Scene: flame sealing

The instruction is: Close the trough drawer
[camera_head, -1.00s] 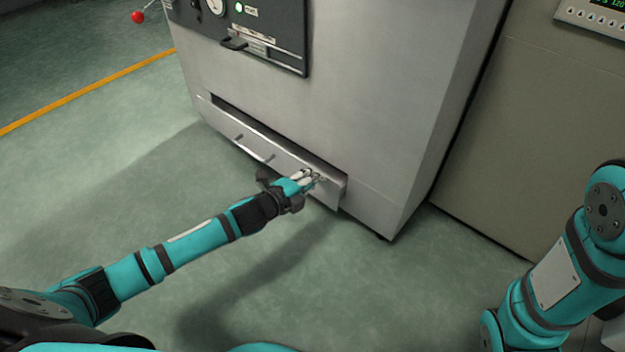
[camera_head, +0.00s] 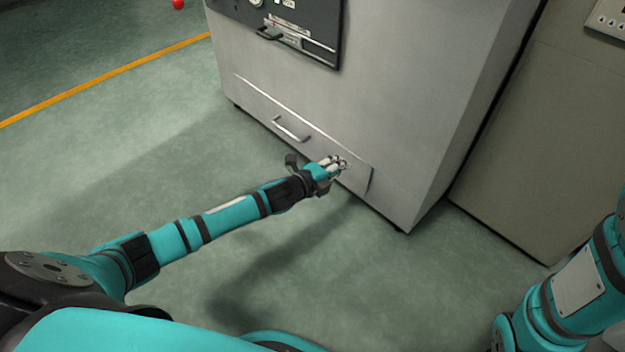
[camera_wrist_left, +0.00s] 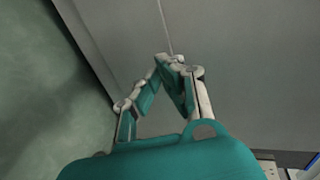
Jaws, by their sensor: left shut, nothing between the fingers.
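The trough drawer (camera_head: 318,146) is a grey front panel low on the machine cabinet, with a bar handle (camera_head: 291,129) left of its middle. In the left wrist view the shut fingers (camera_wrist_left: 168,60) point at the grey panel, near a thin seam. My right gripper is out of view; only part of the right arm shows.
The grey machine cabinet (camera_head: 420,100) stands above and around the drawer, with a black control panel (camera_head: 300,28) higher up. A beige cabinet (camera_head: 530,150) stands to the right. Green floor (camera_head: 130,190) in front of the machine is clear. A yellow line (camera_head: 100,82) crosses the floor at left.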

